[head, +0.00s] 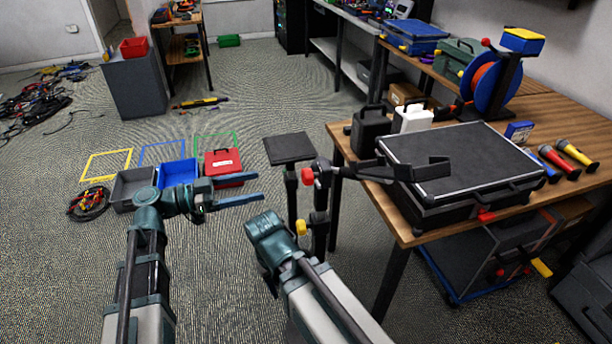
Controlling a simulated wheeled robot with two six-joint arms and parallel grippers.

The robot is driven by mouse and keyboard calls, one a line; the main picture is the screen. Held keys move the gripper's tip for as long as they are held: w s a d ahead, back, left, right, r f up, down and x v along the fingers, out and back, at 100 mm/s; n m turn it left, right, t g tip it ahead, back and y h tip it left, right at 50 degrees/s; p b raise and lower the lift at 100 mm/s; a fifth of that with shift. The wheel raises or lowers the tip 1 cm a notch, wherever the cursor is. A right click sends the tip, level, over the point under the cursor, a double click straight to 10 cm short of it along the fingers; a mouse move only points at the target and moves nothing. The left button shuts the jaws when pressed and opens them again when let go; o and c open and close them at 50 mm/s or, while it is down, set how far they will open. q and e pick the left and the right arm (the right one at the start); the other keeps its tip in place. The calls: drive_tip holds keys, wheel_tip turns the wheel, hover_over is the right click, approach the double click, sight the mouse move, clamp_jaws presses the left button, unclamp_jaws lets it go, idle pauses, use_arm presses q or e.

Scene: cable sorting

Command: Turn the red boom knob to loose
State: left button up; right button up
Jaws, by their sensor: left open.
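The red boom knob (307,176) sits on the left side of the clamp at the top of a black stand (320,215). A dark boom (350,171) runs from that clamp to the right, over the table edge and the black case. My left gripper (260,186) is open and empty, its two blue fingers pointing right toward the knob, with a clear gap between. Any loose or tight marking on the knob is too small to tell. My right arm shows at bottom centre, but I see no fingers of its gripper.
A yellow knob (301,228) is lower on the stand. A small black platform (289,149) stands just behind. The wooden table (387,205) with the black case (450,160) is at right. Grey (128,187) and blue (178,172) bins and a red case (222,165) are on the floor.

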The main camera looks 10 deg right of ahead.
sight(302, 177)
use_arm(q)
drive_tip(key=d, duration=1.3)
drive_tip(key=shift+w+d, duration=0.2)
drive_tip(key=shift+d, duration=0.2)
clamp_jaws()
